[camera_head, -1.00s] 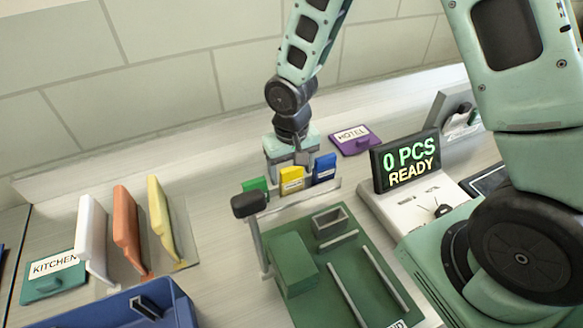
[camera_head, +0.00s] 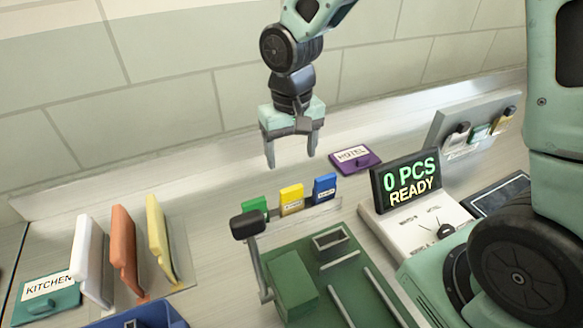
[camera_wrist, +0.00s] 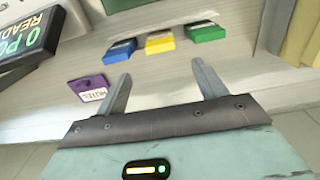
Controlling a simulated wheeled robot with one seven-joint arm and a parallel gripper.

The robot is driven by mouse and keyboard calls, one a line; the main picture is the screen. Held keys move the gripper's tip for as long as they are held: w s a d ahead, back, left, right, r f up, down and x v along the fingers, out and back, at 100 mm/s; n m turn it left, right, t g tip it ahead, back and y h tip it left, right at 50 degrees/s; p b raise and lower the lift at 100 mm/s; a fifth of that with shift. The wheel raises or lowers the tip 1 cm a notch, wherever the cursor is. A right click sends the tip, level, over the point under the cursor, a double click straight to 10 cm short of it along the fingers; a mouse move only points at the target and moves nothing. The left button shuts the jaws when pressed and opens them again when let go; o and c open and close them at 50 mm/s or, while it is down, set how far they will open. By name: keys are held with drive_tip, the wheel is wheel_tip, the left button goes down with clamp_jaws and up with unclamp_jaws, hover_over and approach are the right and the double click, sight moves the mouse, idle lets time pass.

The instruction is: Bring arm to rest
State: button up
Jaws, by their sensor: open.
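My gripper (camera_head: 291,160) hangs with its two fingers pointing down, above the counter behind the row of coloured tags. It is open, with nothing between its fingers. In the wrist view my gripper (camera_wrist: 160,78) also shows empty, its fingers apart. The green tag (camera_head: 254,206), yellow tag (camera_head: 291,200) and blue tag (camera_head: 325,188) stand in a row in front of it, apart from the fingers. They also show in the wrist view as blue (camera_wrist: 121,50), yellow (camera_wrist: 160,43) and green (camera_wrist: 205,32).
A purple HOTEL tag (camera_head: 355,160) lies right of my gripper. A display reading "0 PCS READY" (camera_head: 407,183) stands further right. White (camera_head: 86,258), orange (camera_head: 124,250) and yellow (camera_head: 158,238) upright panels stand left, beside a KITCHEN tag (camera_head: 48,296). A green tray (camera_head: 345,280) is in front.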

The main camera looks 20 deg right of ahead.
drive_tip(key=shift+r, duration=0.55)
